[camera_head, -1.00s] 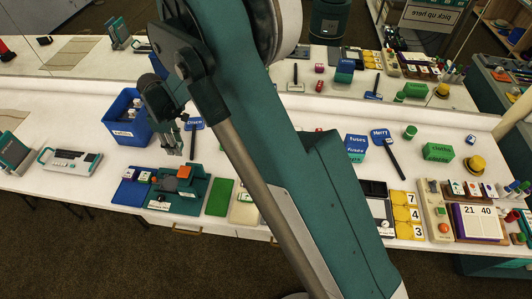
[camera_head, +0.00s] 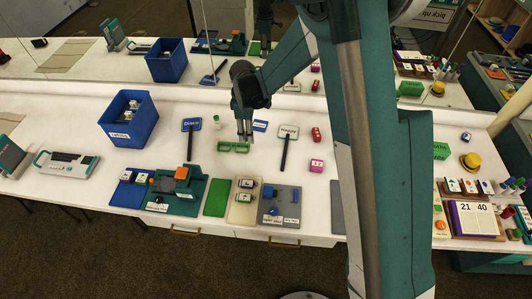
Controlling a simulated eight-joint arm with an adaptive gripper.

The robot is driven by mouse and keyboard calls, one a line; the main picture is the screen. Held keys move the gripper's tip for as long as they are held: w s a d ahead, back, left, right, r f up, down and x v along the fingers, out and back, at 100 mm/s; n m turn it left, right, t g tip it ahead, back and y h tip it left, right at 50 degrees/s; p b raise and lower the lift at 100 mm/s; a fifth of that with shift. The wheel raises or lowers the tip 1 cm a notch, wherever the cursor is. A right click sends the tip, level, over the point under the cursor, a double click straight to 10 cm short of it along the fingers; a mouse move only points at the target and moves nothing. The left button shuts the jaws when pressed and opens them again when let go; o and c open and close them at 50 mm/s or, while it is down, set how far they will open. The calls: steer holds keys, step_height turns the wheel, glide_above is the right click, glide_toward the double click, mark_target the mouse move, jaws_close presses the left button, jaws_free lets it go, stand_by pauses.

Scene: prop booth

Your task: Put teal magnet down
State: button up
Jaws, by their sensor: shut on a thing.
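My gripper (camera_head: 243,137) hangs over the middle of the white table, fingers pointing down. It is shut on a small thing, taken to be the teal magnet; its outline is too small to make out. Green glasses-like frames (camera_head: 233,148) show right at the fingertips; I cannot tell whether they touch the fingers or lie on the table behind.
A blue bin (camera_head: 145,127) holding white items stands at left. Paddle signs (camera_head: 191,125) (camera_head: 288,133), a red item (camera_head: 316,134) and a pink block (camera_head: 317,165) lie around. Small trays (camera_head: 186,197), a green mat (camera_head: 217,197) and a beige tray (camera_head: 236,218) line the front edge.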

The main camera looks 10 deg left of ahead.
glide_above(267, 153)
steer(key=shift+w, duration=0.1)
stand_by(0.4)
steer(key=shift+f, duration=3.15)
steer(key=shift+f, duration=0.1)
steer(key=shift+f, duration=1.75)
steer(key=shift+f, duration=0.15)
